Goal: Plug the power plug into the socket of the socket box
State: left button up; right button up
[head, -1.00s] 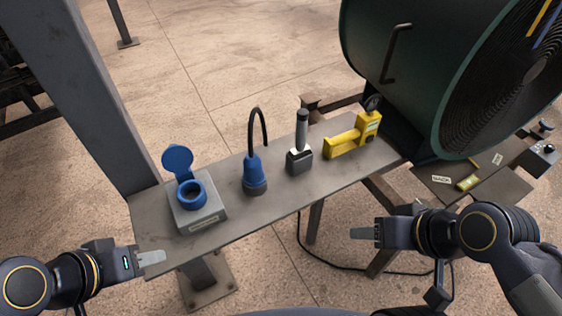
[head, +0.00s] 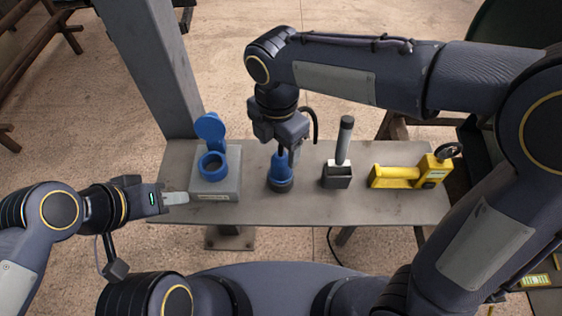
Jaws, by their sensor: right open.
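The socket box (head: 230,180) is a grey box at the left of the bench. Its round blue socket (head: 212,165) faces up, and its blue lid (head: 210,127) stands open behind. The blue power plug (head: 280,180) stands upright on the bench to the right of the box, dark end down, its top partly hidden by my gripper. My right gripper (head: 284,150) points down at the plug's top with its jaws open; whether they touch the plug cannot be told. My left gripper (head: 175,198) is at the bench's left front corner, empty, its finger gap not visible.
The grey bench (head: 330,210) also holds a dark block with a grey handle (head: 340,165) and a yellow tool (head: 397,177) on the right. A grey post (head: 160,70) rises behind the bench's left end. The plug's black cable (head: 315,122) arches behind my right gripper.

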aim_at(281, 155)
jog(key=f, duration=0.6)
jog(key=shift+d+f, duration=0.15)
jog(key=shift+d, duration=0.05)
pick_arm(q)
jog(key=shift+w+r, duration=0.1)
pick_arm(e)
jog(key=shift+c, duration=0.4)
